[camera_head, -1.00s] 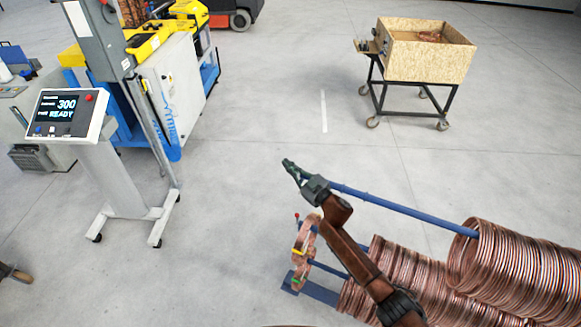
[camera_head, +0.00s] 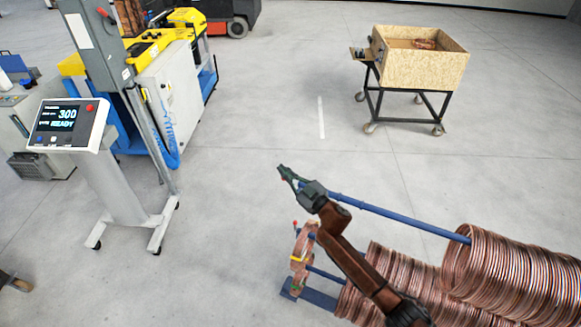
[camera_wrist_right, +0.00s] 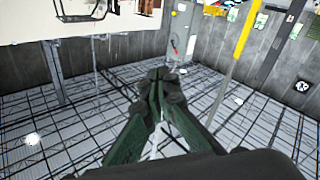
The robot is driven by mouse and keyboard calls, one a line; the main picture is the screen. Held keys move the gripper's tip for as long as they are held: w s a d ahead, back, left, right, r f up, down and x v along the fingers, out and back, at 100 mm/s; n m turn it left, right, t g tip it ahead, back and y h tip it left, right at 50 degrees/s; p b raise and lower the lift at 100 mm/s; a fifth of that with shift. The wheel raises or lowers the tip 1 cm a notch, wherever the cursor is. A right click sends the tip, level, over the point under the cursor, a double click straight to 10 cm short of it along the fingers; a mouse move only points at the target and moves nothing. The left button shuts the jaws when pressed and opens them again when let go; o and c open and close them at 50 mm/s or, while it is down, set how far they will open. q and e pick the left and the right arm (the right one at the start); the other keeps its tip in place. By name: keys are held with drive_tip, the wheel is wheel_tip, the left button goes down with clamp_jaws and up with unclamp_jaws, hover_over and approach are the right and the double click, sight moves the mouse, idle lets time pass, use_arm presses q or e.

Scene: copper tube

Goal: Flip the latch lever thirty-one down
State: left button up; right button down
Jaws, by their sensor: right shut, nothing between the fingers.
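A rack with blue bars carries copper coils at the lower right of the head view. A small red-tipped lever (camera_head: 295,223) stands at the rack's left end, and a yellow lever (camera_head: 297,258) shows below it. I cannot read any number on either, so I cannot tell which is thirty-one. My right gripper (camera_head: 282,171) is shut and empty, up and left of the red-tipped lever in the picture, by the left end of the upper blue bar (camera_head: 400,217). Its closed fingers also show in the right wrist view (camera_wrist_right: 158,78). My left gripper is out of view.
Large copper coils (camera_head: 500,275) fill the lower right. A control panel reading 300 READY (camera_head: 68,125) stands at left, before a yellow and blue machine (camera_head: 165,90). A wooden box on a wheeled frame (camera_head: 425,68) stands at upper right. The middle floor is clear.

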drive_tip(key=s+d+r, duration=0.2)
drive_tip(key=s+r, duration=0.1)
drive_tip(key=r, duration=0.2)
drive_tip(key=shift+s+d, duration=0.25)
drive_tip(key=shift+s, duration=0.15)
